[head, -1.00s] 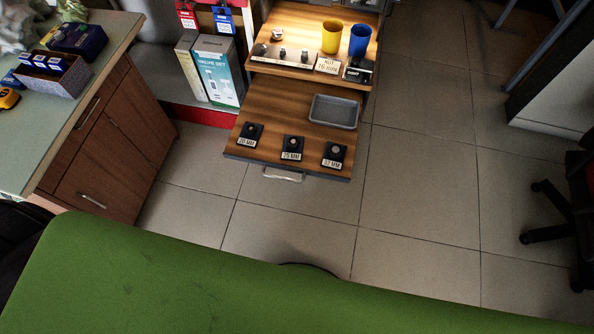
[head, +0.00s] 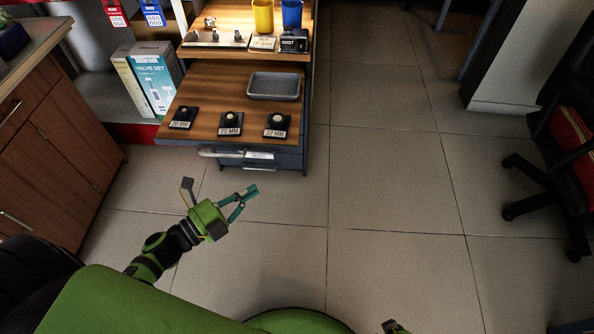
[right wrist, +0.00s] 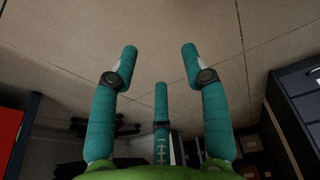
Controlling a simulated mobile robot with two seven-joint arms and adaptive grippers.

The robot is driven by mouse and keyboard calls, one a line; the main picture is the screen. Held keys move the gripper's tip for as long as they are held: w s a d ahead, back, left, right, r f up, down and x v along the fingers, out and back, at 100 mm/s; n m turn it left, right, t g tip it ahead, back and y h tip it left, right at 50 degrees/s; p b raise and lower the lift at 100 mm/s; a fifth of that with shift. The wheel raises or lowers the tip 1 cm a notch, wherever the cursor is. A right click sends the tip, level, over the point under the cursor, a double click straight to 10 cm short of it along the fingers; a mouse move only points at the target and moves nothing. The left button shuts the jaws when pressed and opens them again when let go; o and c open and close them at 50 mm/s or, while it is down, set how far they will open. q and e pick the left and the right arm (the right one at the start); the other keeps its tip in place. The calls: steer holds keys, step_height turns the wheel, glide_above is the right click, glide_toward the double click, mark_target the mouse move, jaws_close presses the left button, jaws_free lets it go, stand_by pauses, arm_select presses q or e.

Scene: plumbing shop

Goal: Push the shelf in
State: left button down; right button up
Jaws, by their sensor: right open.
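The wooden pull-out shelf (head: 210,95) juts from the cabinet below a fixed upper shelf, in the head view. Its dark front edge has a silver handle (head: 220,154). On it are an empty grey tray (head: 273,86) and three black pieces labelled 20 MM (head: 182,118), 25 MM (head: 230,124) and 32 MM (head: 276,126). My left gripper (head: 250,193) is in front of and below the shelf front, apart from it, with nothing visible in it; its fingertips are too small to judge. My right gripper (right wrist: 160,58) is open and empty over floor tiles in the right wrist view.
The upper shelf (head: 215,57) holds a yellow cup (head: 263,17), a blue cup (head: 291,15) and small fittings. A wooden cabinet (head: 60,160) stands left, valve boxes (head: 153,78) beside the shelf, and a chair (head: 560,170) right. The tiled floor between is clear.

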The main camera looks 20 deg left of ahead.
arm_select(q)
glide_toward(296, 147)
steer(key=d, duration=0.4)
steer(key=w, duration=0.2)
steer(key=w+a, duration=0.1)
steer(key=w, duration=0.1)
steer(key=shift+w+a+b, duration=0.1)
steer(key=shift+w+b, duration=0.15)
steer(key=shift+b, duration=0.05)
arm_select(e)
steer(key=shift+a+r, duration=0.15)
steer(key=shift+r, duration=0.25)
steer(key=shift+s, duration=0.2)
